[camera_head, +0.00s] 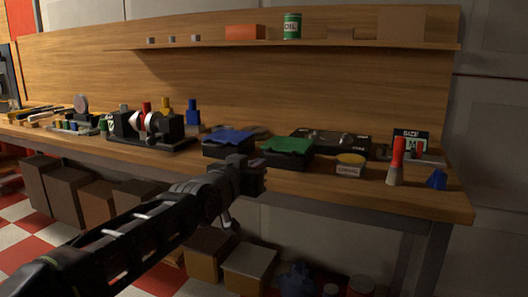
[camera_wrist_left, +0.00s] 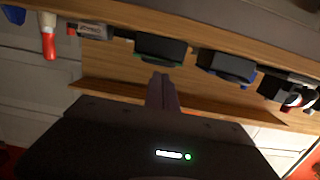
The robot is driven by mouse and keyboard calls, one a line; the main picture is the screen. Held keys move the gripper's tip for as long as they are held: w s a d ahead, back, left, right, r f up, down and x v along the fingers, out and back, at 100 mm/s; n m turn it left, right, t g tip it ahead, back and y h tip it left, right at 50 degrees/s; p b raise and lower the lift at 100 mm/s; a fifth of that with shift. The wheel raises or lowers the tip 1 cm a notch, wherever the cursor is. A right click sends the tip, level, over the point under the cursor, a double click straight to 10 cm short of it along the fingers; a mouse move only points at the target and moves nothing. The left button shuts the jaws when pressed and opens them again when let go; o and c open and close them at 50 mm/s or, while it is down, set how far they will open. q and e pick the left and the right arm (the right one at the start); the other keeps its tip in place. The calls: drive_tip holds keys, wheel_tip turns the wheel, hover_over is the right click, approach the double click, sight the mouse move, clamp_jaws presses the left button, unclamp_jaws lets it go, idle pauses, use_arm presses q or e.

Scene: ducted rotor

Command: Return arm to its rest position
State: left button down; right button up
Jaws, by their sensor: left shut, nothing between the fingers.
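My left arm (camera_head: 150,222) reaches in from the lower left in the head view. Its gripper (camera_head: 262,178) is in front of the bench's front edge, near the boxes with blue and green tops, and holds nothing. In the left wrist view the gripper fingers (camera_wrist_left: 161,78) are together, with nothing between them. The wrist view shows the bench upside down. My right gripper is in neither view.
Boxes (camera_head: 250,262) stand underneath. A shelf (camera_head: 330,44) runs behind.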

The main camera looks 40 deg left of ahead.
use_arm(q)
drive_tip(key=shift+s+d+f, duration=0.15)
drive_tip(key=shift+s+f, duration=0.05)
drive_tip(key=shift+s, duration=0.15)
drive_tip(key=shift+r, duration=0.1)
idle(0.3)
